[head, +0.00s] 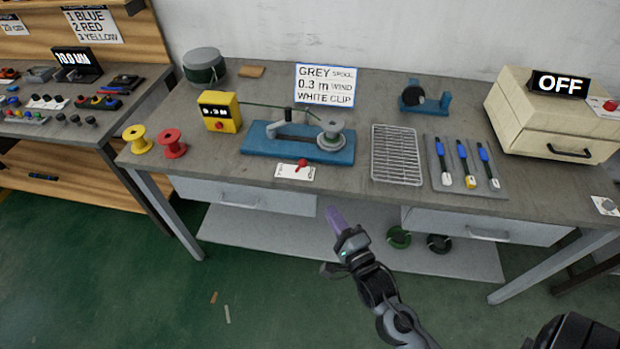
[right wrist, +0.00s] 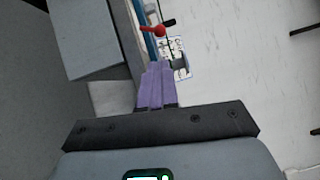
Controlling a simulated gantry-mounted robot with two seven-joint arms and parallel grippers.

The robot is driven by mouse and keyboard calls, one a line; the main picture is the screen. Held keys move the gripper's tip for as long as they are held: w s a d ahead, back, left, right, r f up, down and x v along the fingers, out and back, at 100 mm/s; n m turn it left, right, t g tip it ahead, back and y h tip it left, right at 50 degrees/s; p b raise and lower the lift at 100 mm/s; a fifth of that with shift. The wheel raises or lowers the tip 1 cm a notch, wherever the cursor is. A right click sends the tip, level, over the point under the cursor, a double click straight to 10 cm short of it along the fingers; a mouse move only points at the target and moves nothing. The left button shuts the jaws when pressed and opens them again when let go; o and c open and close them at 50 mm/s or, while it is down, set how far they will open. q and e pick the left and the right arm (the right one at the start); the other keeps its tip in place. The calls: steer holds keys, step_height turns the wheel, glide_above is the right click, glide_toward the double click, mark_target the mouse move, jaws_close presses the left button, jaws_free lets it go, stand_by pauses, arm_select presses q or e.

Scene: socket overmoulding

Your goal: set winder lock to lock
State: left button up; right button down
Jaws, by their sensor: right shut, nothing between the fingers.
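The winder (head: 300,140) has a blue base and carries a grey spool (head: 331,124) on the bench. In front of it, at the bench's front edge, a red lever (head: 301,163) sits on a small white plate (head: 288,173); I take this for the winder lock. The plate's lettering is too small to read. In the right wrist view a red lever (right wrist: 153,31) shows just beyond the fingertips. My right gripper (head: 334,210) has purple fingers, shut and empty, in front of the bench and apart from the lever. My left gripper is not in view.
A yellow counter (head: 220,112) reads 0.3 M, with a green strand from it to the winder. Drawers (head: 245,194) lie under the bench top.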

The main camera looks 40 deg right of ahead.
mark_target(305, 166)
steer(key=shift+w, duration=0.1)
steer(key=b+x, duration=0.3)
steer(key=x, duration=1)
steer(key=shift+b, duration=0.3)
steer(key=shift+w+d, duration=0.15)
steer(key=shift+w, duration=0.25)
steer(key=shift+r, duration=0.15)
